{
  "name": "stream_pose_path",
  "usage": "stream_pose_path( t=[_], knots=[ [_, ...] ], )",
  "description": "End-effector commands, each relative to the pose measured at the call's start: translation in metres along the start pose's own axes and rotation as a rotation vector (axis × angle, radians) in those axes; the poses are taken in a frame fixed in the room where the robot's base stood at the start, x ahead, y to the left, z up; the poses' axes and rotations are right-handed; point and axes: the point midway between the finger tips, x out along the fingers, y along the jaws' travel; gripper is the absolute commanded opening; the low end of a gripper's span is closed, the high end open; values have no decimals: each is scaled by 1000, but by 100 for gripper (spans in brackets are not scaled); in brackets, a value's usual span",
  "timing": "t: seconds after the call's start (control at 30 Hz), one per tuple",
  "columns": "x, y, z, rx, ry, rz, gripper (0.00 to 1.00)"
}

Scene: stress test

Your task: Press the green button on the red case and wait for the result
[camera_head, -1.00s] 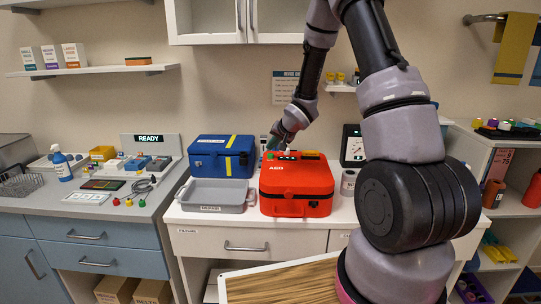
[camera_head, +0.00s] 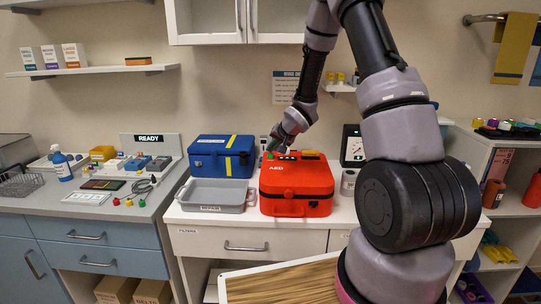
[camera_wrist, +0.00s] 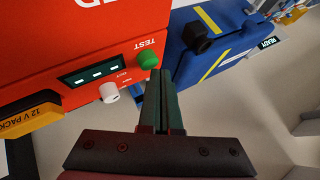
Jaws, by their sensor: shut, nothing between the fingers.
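The red case (camera_head: 296,192), marked AED, stands on the white counter. In the wrist view its red panel (camera_wrist: 60,35) carries a round green button (camera_wrist: 148,60) labelled TEST. Beside the button are a small dark display (camera_wrist: 92,74) showing dashes and a white knob (camera_wrist: 109,92). My gripper (camera_wrist: 160,74) is shut and empty, its fingertips close beside the green button. I cannot tell whether they touch it. In the head view my gripper (camera_head: 272,148) is above the back left part of the case, and the button is hard to make out.
A blue case (camera_head: 222,157) with a yellow stripe stands behind and left of the red case, with a grey tray (camera_head: 214,194) in front of it. A yellow-orange battery pack (camera_wrist: 30,117) is on the red case. A READY sign (camera_head: 149,139) stands at the left.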

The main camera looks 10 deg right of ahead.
Motion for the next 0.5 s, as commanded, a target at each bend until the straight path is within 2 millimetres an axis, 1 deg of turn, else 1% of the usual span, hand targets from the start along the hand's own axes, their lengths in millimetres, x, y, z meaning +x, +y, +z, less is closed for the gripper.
stream_pose_path(
  t=[0.5],
  knots=[
    [5, 3, 4, 0, -1, 0, 0]
  ],
)
